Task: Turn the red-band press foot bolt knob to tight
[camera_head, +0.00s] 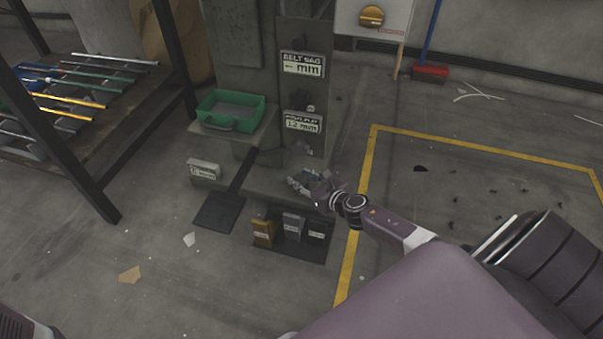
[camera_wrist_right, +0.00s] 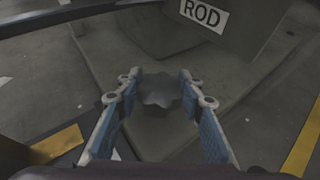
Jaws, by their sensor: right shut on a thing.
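A grey press (camera_head: 302,80) stands on a wide foot plate (camera_head: 262,190). Its column carries signs that read "BELT SAG" and "12 mm". No red band can be made out. In the right wrist view, a dark star-shaped foot bolt knob (camera_wrist_right: 161,93) sits on the plate (camera_wrist_right: 108,60). My right gripper (camera_head: 304,184) is low at the foot plate, its fingers on both sides of the knob, shut on it. In the head view the gripper hides the knob. My left gripper is not in view.
A green tray (camera_head: 231,111) sits on a ledge left of the column. A rack with rods (camera_head: 85,85) is at left. Yellow-lined floor (camera_head: 470,190) at right is mostly clear.

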